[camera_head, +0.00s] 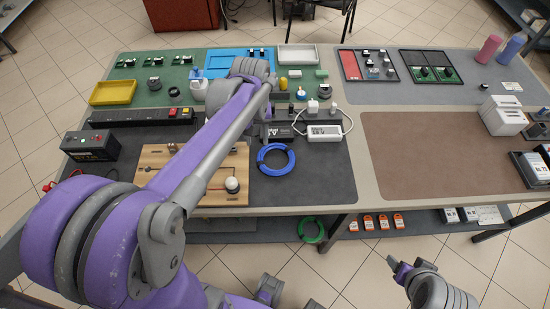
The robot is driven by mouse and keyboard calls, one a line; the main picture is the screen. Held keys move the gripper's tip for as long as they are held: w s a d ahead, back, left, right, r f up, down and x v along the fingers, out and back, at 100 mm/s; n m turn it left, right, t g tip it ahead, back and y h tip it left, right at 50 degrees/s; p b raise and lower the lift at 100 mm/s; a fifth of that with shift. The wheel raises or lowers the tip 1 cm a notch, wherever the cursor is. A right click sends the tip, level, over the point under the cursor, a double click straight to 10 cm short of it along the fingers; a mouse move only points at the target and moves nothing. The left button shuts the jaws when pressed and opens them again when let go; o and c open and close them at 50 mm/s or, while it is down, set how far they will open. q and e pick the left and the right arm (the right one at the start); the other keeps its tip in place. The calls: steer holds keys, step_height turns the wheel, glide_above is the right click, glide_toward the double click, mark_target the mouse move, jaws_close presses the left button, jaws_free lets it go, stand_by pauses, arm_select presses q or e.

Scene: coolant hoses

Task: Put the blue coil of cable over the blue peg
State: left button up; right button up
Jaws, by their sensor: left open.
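The blue coil of cable (276,160) lies flat on the dark mat, just right of the wooden board. The wooden board (215,197) carries several small fittings, including a round white one (232,185). My left arm crosses in front of the board and hides part of it. I cannot make out a blue peg.
A white device with a looped cable (324,132) lies behind and right of the coil. A green coil (311,230) hangs or lies below the table's front edge. A black battery (91,146) stands at left. The brown mat (430,150) at right is mostly clear.

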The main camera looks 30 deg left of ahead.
arm_select(q)
glide_above(259, 158)
steer(key=f, duration=0.4)
steer(key=shift+s+d, duration=0.15)
steer(key=shift+d, duration=0.15)
steer(key=f, duration=0.6)
steer(key=shift+w+a+f+b, duration=0.25)
steer(key=shift+b, duration=0.1)
jaws_close()
